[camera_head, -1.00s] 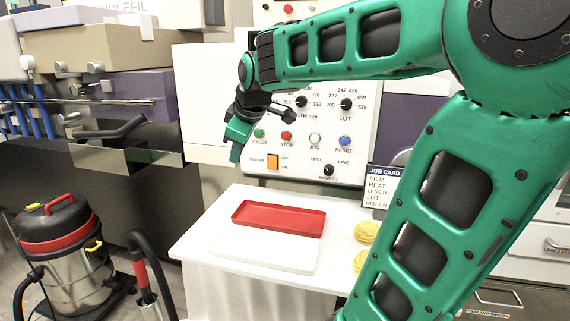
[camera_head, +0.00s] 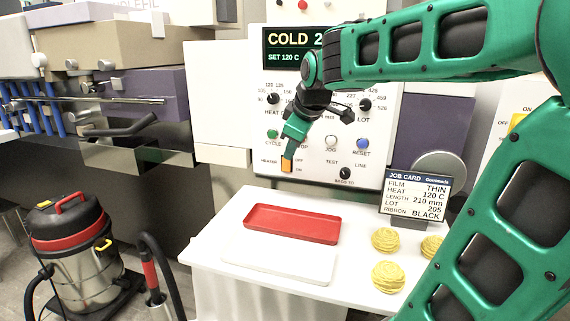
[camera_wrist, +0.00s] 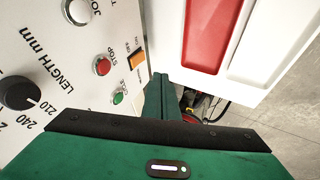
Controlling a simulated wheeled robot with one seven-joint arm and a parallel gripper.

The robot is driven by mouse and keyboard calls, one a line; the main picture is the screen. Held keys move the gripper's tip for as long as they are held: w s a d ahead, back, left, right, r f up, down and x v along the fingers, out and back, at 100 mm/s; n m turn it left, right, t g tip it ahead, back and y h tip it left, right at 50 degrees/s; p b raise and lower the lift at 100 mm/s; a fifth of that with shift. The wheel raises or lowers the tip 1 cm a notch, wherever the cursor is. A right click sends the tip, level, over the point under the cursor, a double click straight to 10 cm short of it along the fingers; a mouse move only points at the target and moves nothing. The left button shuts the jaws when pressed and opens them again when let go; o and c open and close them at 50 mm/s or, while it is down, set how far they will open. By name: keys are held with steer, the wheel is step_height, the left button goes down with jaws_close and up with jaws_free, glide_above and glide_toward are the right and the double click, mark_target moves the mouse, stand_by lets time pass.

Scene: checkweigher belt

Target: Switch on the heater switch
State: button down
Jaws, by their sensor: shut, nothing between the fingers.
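My green gripper (camera_head: 291,149) is shut and empty and points down at the switch. Its tip overlaps the switch's upper part in the head view; I cannot tell whether they touch. The closed fingers (camera_wrist: 158,95) also show in the wrist view. The display (camera_head: 290,47) reads COLD and SET 120 C, partly hidden by my arm.
Round buttons, including a green one (camera_head: 272,134) and a blue one (camera_head: 363,145), and black knobs (camera_head: 364,104) surround the switch. Below is a white table with a red tray (camera_head: 292,223), yellow round items (camera_head: 388,276) and a job card (camera_head: 416,195). A vacuum cleaner (camera_head: 80,255) stands left.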

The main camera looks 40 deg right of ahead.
mark_target(285, 167)
steer(key=x, duration=0.3)
steer(key=d+x, duration=0.1)
steer(key=x, duration=0.7)
steer(key=shift+w+d+r, duration=0.3)
steer(key=shift+w+d, duration=0.05)
steer(key=shift+w, duration=0.05)
steer(key=shift+w+d+f, duration=0.1)
steer(key=shift+w+d, duration=0.4)
steer(key=shift+d, duration=0.1)
steer(key=shift+w+d, duration=0.1)
steer(key=shift+w, duration=0.05)
